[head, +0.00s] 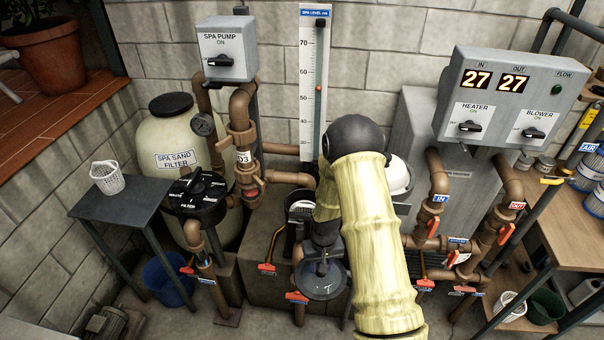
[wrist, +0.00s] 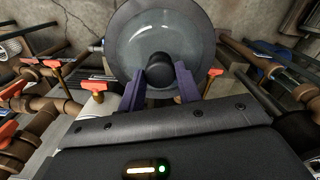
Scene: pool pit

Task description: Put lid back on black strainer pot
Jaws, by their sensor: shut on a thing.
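The round clear lid with a dark rim (head: 318,287) hangs below my gripper (head: 323,264) in the head view. In the wrist view my gripper's two purple fingers (wrist: 160,88) are shut on the lid's black knob (wrist: 158,68), and the lid's clear disc (wrist: 150,25) fills the top middle. The black strainer pot (head: 291,232) stands behind and slightly left of the lid in the head view. Its top is open and a white basket (head: 301,207) shows inside. My arm hides the pot's right side. The lid is apart from the pot, nearer the camera.
Brown pipes with red-orange valve handles (head: 266,267) surround the pot. A sand filter (head: 172,140) and a small dark table (head: 122,200) with a white basket (head: 107,177) stand at left. A grey heater box (head: 440,130) and a wooden bench (head: 560,215) stand at right.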

